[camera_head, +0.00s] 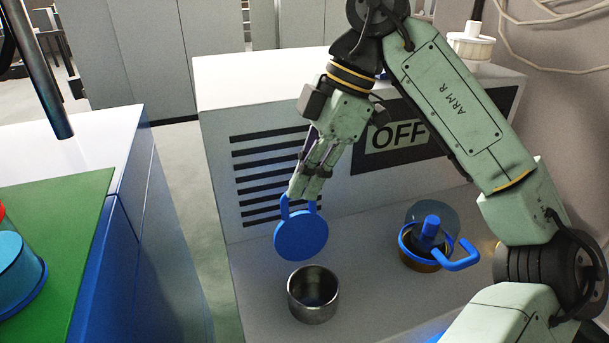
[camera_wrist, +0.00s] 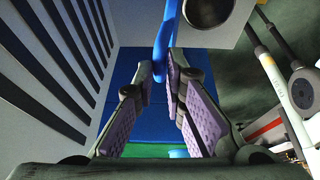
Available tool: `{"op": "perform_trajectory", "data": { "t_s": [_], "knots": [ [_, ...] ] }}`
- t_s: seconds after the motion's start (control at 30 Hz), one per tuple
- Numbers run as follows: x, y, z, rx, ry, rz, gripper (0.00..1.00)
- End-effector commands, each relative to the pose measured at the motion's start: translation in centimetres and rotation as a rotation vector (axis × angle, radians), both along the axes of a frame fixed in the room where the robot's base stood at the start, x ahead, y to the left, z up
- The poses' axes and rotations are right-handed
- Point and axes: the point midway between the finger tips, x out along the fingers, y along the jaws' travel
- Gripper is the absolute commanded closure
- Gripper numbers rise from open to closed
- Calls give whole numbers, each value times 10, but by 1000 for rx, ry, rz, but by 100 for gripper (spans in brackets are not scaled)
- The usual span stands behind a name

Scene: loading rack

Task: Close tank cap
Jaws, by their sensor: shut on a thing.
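The blue round cap (camera_head: 301,236) hangs from my gripper (camera_head: 311,190) by its loop handle. My gripper is shut on that handle, and the disc is tilted with its broad face toward the head camera. An open metal cylinder, the tank neck (camera_head: 313,305), stands on the grey surface below. The cap is apart from it, above and slightly left in the head view. In the wrist view, the blue cap (camera_wrist: 162,45) shows as a narrow strip near the tips of the purple-padded fingers (camera_wrist: 158,88). The exact grip contact is partly hidden.
A blue fitting with a bent handle (camera_head: 461,257) and a clear dome stands to the right. A slatted cabinet with an OFF sign (camera_head: 397,135) is behind my gripper. A green-topped table (camera_head: 75,215) is at left, across a floor gap.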

Motion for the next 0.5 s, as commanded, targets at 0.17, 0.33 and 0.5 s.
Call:
{"op": "perform_trajectory", "data": {
  "t_s": [0.17,0.33,0.5],
  "knots": [
    [0,0,0,0,0,1,100],
    [-1,0,-1,3,-8,1,100],
    [-8,-3,-2,15,-52,0,100]
  ]
}}
